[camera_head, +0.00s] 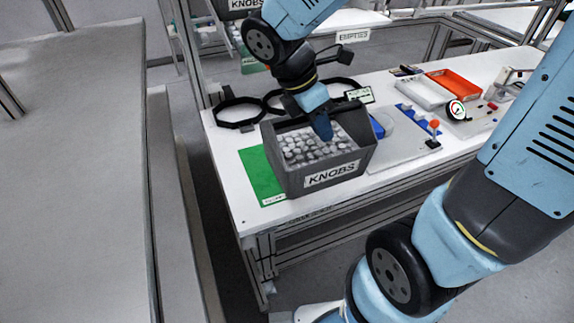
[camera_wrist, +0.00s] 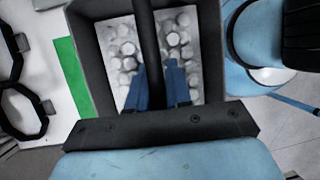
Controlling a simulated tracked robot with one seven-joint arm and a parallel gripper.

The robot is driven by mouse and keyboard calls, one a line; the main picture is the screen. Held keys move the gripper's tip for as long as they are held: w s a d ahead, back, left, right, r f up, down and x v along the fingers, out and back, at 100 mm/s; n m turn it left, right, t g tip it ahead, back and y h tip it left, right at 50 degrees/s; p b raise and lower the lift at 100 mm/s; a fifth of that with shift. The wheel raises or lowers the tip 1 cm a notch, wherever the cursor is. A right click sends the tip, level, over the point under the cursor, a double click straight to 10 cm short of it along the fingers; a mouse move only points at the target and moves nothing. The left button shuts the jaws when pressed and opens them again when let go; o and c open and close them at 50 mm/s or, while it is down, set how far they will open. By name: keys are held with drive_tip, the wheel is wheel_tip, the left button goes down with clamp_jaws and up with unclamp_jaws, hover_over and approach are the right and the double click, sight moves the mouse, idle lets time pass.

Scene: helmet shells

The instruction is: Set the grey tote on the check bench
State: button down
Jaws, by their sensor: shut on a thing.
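The grey tote (camera_head: 291,181), labelled KNOBS and full of pale round knobs, is at the front left of the white bench (camera_head: 232,148). It covers part of a green mat (camera_head: 256,172); I cannot tell whether its base touches the bench. My gripper (camera_head: 323,128) reaches down into the tote's opening from above. In the wrist view, my gripper's blue fingers (camera_wrist: 161,84) are shut on the dark bar handle across the tote (camera_wrist: 89,50). The tote looks about level, and its far bottom edge is hidden.
Black rings (camera_head: 238,112) lie behind the tote. To its right are a grey plate with a red-knobbed lever (camera_head: 434,131), a dial gauge (camera_head: 456,110) and an orange tray (camera_head: 453,84). A grey surface (camera_head: 75,170) fills the left, across a gap.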

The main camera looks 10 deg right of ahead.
drive_tip(key=w+a+f, duration=0.4)
drive_tip(key=w+f, duration=0.9)
drive_tip(key=shift+w, duration=0.15)
idle(0.6)
drive_tip(key=shift+f, duration=0.1)
drive_tip(key=c, duration=1)
unclamp_jaws()
drive_tip(key=shift+c, duration=0.2)
drive_tip(key=v, duration=1.2)
